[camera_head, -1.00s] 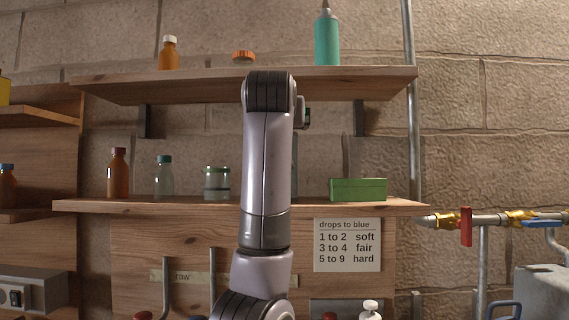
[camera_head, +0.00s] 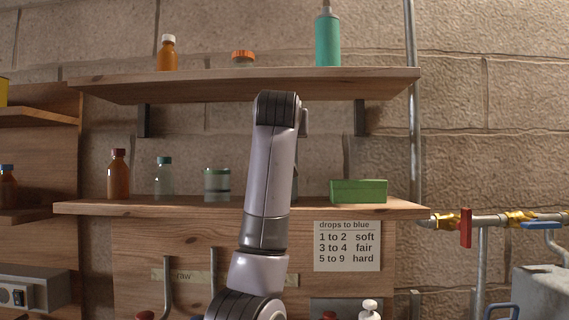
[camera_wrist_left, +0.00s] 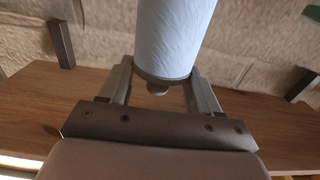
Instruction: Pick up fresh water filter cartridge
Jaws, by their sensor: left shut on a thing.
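The filter cartridge (camera_wrist_left: 175,35) is a pale blue-white cylinder with a grey end cap and a small knob, seen in the left wrist view. My left gripper (camera_wrist_left: 160,76) is shut on it, with one finger on each side near the capped end. In the head view my arm rises through the middle of the picture and hides the gripper and the cartridge. My right gripper shows in neither view.
The lower shelf (camera_head: 330,207) holds a brown bottle (camera_head: 118,176), a clear bottle (camera_head: 164,180), a green-lidded jar (camera_head: 217,186) and a green box (camera_head: 358,191). The upper shelf (camera_head: 210,87) overhangs it. Pipes with a red valve handle (camera_head: 466,228) are at the right.

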